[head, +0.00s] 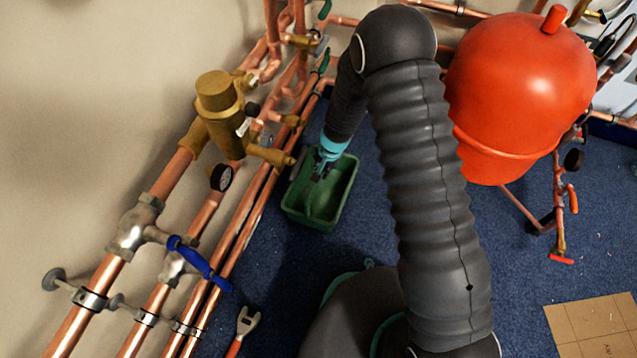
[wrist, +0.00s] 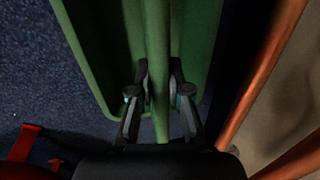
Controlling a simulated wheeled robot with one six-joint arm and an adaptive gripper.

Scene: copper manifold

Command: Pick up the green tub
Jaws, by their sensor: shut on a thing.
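The green tub (head: 337,199) is in the middle of the head view, just right of the copper pipes, with its open top facing up. It fills much of the wrist view (wrist: 102,38), where a narrow green bar runs along its middle. My gripper (head: 321,170) reaches down into the tub from above. In the wrist view my gripper (wrist: 160,78) has one finger on each side of the green bar, shut on it. I cannot tell whether the tub's underside touches the carpet.
Copper pipes (head: 243,222) with a brass valve (head: 218,98) and a blue lever (head: 200,263) run close on the left. A red vessel (head: 520,85) stands at the right. A wrench (head: 247,322) and cardboard (head: 595,325) lie in front. Blue carpet right of the tub is clear.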

